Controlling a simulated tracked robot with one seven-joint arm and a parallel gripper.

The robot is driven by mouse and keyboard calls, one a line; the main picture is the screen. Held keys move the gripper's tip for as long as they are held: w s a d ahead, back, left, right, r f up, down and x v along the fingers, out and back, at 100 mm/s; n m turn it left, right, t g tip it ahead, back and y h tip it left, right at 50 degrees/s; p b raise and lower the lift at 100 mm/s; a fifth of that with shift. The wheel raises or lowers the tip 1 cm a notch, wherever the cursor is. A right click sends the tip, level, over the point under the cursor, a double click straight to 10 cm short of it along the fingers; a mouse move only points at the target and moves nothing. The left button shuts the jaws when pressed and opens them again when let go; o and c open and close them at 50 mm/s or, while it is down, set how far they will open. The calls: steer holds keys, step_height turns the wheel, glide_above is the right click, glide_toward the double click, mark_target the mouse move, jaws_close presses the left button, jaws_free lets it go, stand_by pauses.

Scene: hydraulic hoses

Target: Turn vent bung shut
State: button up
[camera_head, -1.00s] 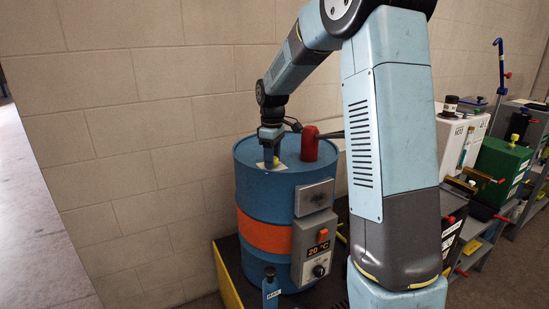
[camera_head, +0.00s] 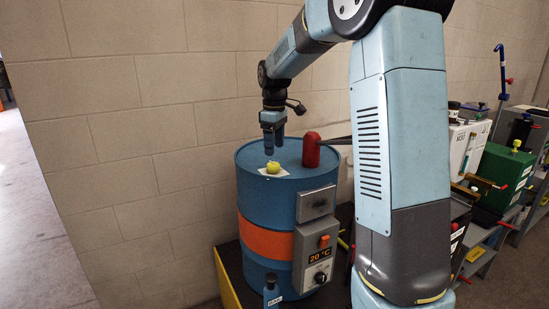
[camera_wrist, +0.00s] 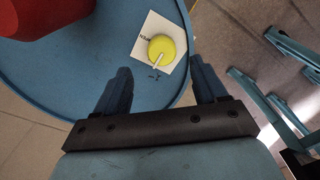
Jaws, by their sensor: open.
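The yellow vent bung (camera_head: 273,168) sits on a white label near the left part of the blue drum's top (camera_head: 300,172). In the wrist view the bung (camera_wrist: 161,49) is a round yellow cap with a pale line pointing down-left, on a white card (camera_wrist: 146,35) with small black print. My gripper (camera_head: 274,150) is above the drum top, fingers pointing down, open and empty. In the wrist view its two dark fingers (camera_wrist: 160,82) are spread wide, and the bung lies beyond their tips, apart from them. The gripper casts no hold on anything.
A red cylinder (camera_head: 311,150) stands on the drum top right of the bung; it also shows in the wrist view (camera_wrist: 40,12). A grey control box (camera_head: 316,255) reading 20 °C is on the drum's front. Green and white containers stand on the right. A wall is behind.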

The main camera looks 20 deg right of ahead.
mark_target(274, 164)
step_height(274, 164, up, 7)
stand_by(0.3)
steer(key=s+r+m+t, duration=0.3)
steer(key=s+m, duration=0.2)
steer(key=s, duration=1.4)
steer(key=s+f+m+t, duration=0.1)
steer(key=s+f+m, duration=0.1)
steer(key=s, duration=0.6)
steer(key=s+f+m+t, duration=0.1)
steer(key=s+f+m, duration=0.2)
steer(key=s, duration=0.4)
steer(key=shift+s+d+f+t, duration=0.2)
steer(key=shift+s+f+t, duration=0.15)
steer(key=shift+f, duration=0.2)
